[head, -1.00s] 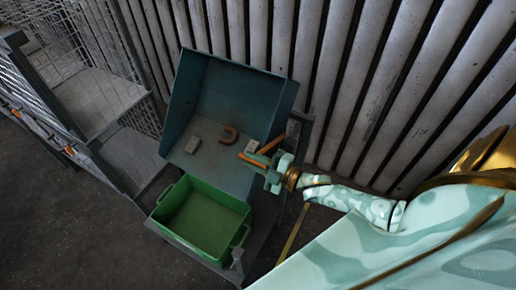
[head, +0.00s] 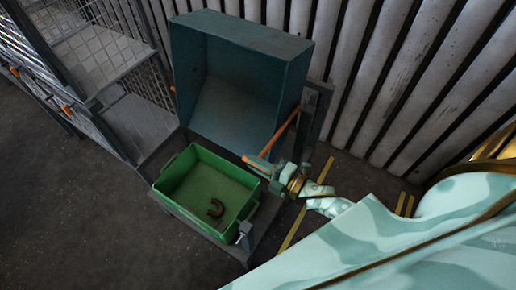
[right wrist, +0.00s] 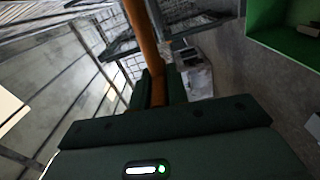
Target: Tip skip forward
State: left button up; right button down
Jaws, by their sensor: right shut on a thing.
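The blue-green skip (head: 240,45) is tilted forward, its open side facing the green crate (head: 168,192) in front of it. The inside of the skip that I can see is bare. My right gripper (head: 270,167) is shut on the orange handle (head: 285,134) at the skip's right side. In the right wrist view the orange handle (right wrist: 141,38) runs down between the fingers (right wrist: 158,88). My left gripper is not in view.
The skip and crate stand on a dark metal frame (head: 212,235). Wire mesh cages (head: 85,70) stand at the left. A slatted grey wall (head: 400,70) is close behind and to the right. The dark floor (head: 80,220) at front left is clear.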

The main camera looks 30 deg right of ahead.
jog(key=shift+a+f+b, duration=0.1)
jog(key=shift+f+b, duration=0.35)
jog(key=shift+f, duration=0.45)
jog(key=shift+s+f, duration=0.1)
jog(key=shift+s, duration=0.05)
jog(key=shift+s+f, duration=0.1)
jog(key=shift+f, duration=0.1)
jog(key=c, duration=1.4)
grip_release()
jog(key=shift+o, duration=0.2)
jog(key=shift+r, duration=0.15)
jog(key=v, duration=1.6)
jog(key=shift+p, duration=0.3)
